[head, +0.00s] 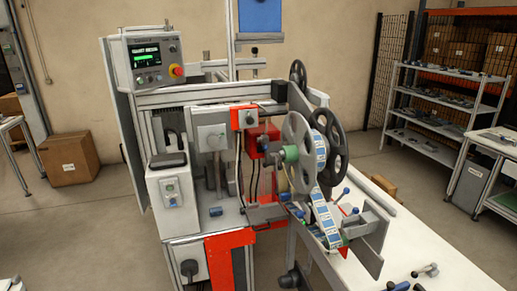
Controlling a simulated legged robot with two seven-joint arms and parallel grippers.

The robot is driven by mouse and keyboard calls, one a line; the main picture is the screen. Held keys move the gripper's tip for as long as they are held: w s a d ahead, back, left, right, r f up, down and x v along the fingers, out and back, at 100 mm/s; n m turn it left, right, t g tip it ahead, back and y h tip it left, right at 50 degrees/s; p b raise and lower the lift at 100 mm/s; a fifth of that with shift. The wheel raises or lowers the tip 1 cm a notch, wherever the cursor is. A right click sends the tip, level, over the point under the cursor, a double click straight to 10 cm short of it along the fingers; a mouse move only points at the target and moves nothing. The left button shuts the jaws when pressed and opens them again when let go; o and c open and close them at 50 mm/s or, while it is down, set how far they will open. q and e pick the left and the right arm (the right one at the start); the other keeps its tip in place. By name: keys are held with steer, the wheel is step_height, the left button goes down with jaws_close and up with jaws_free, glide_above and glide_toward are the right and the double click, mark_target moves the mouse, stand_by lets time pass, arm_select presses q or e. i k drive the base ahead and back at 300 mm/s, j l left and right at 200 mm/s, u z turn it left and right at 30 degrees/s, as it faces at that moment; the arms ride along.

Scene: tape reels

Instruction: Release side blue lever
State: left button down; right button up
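The labelling machine (215,150) stands in the middle of the head view with reels and a label strip on its right side. A small blue part (284,196) sits below the reels, at the left of the strip. A blue-tipped lever (346,190) stands up at the right of the strip. I cannot tell which of these is the side blue lever, nor whether either is locked or released. The label strip (322,212) runs down between them. Neither of my grippers shows.
Large grey reels (331,146) stick out to the right. A white table (410,240) extends to the front right, with blue-handled tools (397,286) near its front. A control panel (148,60) is at the upper left. Shelves (445,105) stand behind, and open floor lies left.

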mark_target(263, 144)
steer(key=i+j+z, duration=0.1)
steer(key=i+j, duration=0.9)
